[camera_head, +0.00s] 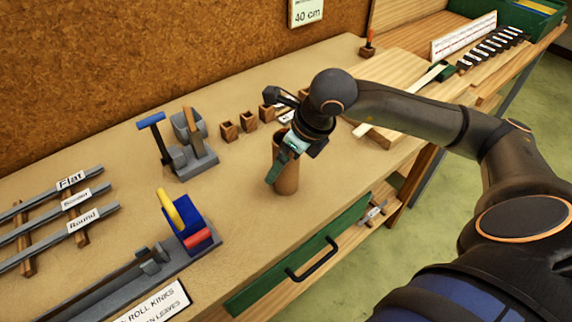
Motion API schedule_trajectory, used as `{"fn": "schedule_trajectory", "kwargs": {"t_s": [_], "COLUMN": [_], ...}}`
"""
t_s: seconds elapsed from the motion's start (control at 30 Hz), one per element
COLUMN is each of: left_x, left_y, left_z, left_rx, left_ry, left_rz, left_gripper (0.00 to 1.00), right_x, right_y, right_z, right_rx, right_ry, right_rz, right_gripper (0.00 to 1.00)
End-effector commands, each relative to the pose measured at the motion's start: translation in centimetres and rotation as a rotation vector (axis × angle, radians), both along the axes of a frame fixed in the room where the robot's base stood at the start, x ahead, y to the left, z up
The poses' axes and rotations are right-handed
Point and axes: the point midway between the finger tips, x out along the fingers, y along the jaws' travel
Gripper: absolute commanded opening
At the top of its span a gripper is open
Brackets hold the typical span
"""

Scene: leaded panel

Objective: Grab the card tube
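The card tube appears to be the brown upright cylinder (287,182) standing on the workbench near its front edge. My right gripper (291,153) comes down over its upper part, with a teal finger in front of the tube's side. The gripper hides much of the tube's top. I cannot tell whether the fingers press on the tube or are only around it. My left gripper is not in view.
Several small wooden boxes (229,131) stand behind the tube. A grey stand with a blue-handled tool (186,150) is to the left, and a blue, yellow and red device (187,222) is at front left. A green drawer (300,260) is below the bench edge.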

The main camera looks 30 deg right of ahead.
Motion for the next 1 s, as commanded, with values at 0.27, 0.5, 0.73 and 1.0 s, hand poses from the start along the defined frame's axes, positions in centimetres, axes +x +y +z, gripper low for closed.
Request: {"fn": "schedule_trajectory", "kwargs": {"t_s": [0.27,0.5,0.73,1.0], "left_x": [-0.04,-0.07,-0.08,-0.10], "left_y": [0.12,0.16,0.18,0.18], "left_z": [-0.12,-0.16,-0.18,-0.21], "left_rx": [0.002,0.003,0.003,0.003], "left_ry": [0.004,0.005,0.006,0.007], "left_rz": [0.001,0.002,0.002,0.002], "left_gripper": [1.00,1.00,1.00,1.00], "right_x": [0.02,0.01,0.02,0.02], "right_y": [0.00,-0.02,-0.02,-0.02], "right_z": [-0.04,-0.02,0.00,0.00], "right_rx": [0.000,-0.001,-0.001,-0.001], "right_ry": [0.000,0.000,0.000,0.000], "right_rz": [0.000,0.000,0.000,0.000], "right_gripper": [0.92,0.65,0.39,0.09]}}
